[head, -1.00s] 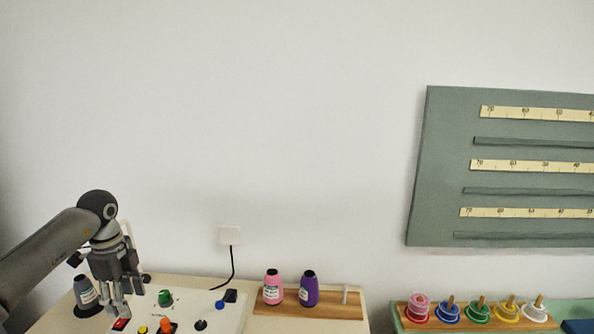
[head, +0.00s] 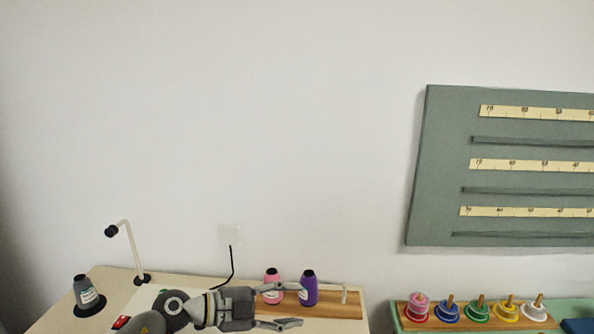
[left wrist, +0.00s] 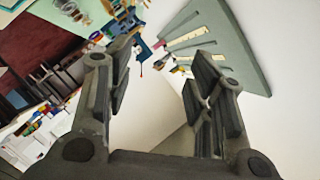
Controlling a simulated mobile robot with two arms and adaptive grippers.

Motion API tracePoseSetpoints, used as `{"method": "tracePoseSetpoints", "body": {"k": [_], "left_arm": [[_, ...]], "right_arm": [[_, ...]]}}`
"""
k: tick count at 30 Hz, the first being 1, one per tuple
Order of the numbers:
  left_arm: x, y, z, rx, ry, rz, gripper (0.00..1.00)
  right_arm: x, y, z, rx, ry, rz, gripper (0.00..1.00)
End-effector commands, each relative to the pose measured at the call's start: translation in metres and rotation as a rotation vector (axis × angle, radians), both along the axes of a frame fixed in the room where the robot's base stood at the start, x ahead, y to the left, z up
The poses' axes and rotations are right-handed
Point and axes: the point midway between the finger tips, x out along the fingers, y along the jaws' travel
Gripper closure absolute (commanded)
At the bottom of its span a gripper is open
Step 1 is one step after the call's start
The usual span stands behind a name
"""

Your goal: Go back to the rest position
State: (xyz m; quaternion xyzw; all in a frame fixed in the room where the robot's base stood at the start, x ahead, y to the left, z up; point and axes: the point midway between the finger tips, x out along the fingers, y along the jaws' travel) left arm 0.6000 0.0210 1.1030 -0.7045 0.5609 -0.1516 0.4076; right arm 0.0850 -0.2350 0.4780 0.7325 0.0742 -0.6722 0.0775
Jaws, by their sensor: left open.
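My left gripper (head: 290,307) is low in the head view, over the cream counter, with its fingers pointing right. It is open and empty, in front of the wooden spool board. In the left wrist view its two fingers (left wrist: 165,90) are spread apart with nothing between them. It partly hides the pink cone (head: 272,275) and comes close to the purple cone (head: 309,288) in the picture; I cannot tell whether it touches either. My right gripper is not in view.
A grey cone (head: 85,290) stands on a black disc at the left, beside a thin white lamp (head: 132,250). A wooden rack of coloured spools (head: 478,326) is at the right. A green ruler board (head: 440,170) hangs on the wall. The air above the counter is clear.

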Motion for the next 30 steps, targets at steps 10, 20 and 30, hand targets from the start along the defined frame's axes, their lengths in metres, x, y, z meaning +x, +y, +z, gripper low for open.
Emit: {"method": "tracePoseSetpoints", "body": {"k": [10, 20, 30], "left_arm": [[-0.007, 0.012, 0.062, -0.581, -0.058, 0.472, 0.51], [-0.034, 0.122, -0.016, -0.658, 0.234, 1.14, 0.51], [-0.173, 0.185, -0.152, -0.288, 0.789, 1.57, 0.51]], "right_arm": [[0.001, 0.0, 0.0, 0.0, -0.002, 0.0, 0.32], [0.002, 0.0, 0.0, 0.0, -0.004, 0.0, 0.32], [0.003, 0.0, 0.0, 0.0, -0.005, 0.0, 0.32]]}}
